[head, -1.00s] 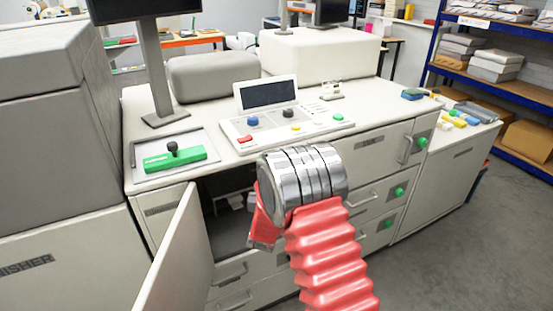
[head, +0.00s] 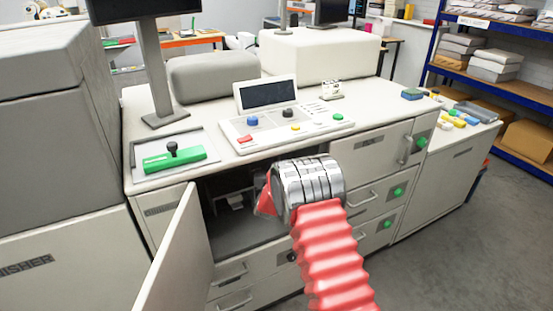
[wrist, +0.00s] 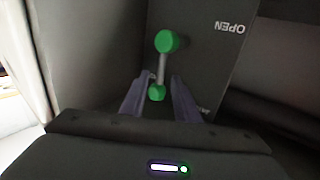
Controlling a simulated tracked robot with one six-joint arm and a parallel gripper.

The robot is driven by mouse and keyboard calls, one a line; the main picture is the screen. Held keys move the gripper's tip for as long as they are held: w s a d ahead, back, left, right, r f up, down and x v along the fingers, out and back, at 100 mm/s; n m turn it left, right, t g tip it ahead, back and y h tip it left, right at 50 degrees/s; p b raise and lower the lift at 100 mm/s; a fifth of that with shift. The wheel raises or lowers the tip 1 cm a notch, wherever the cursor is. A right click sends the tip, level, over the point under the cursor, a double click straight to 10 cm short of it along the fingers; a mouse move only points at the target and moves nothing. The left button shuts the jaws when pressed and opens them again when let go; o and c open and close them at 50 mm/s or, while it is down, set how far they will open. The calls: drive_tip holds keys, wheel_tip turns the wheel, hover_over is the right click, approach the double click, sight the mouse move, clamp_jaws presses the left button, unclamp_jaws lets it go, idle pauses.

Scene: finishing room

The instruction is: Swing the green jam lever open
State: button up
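The green jam lever (wrist: 162,68) shows in the wrist view as a grey rod with a green knob at its upper end and a smaller green end below. It is on a dark panel marked OPEN, the word upside down in this view. My gripper (wrist: 158,80) is open, with one finger on each side of the rod's lower part. I cannot tell whether either finger touches it. In the head view my gripper (head: 267,200) is partly inside the open cabinet, mostly hidden by my wrist, and the lever is hidden there.
The cabinet door (head: 178,255) stands open at the left of the opening. The machine's worktop (head: 215,165) overhangs it, bearing a control panel (head: 285,122) and a green bar with a black knob (head: 175,158). Drawers with green buttons (head: 398,191) are at the right.

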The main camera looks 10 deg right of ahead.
drive_tip(key=shift+x, duration=0.95)
drive_tip(key=shift+c, duration=0.3)
clamp_jaws()
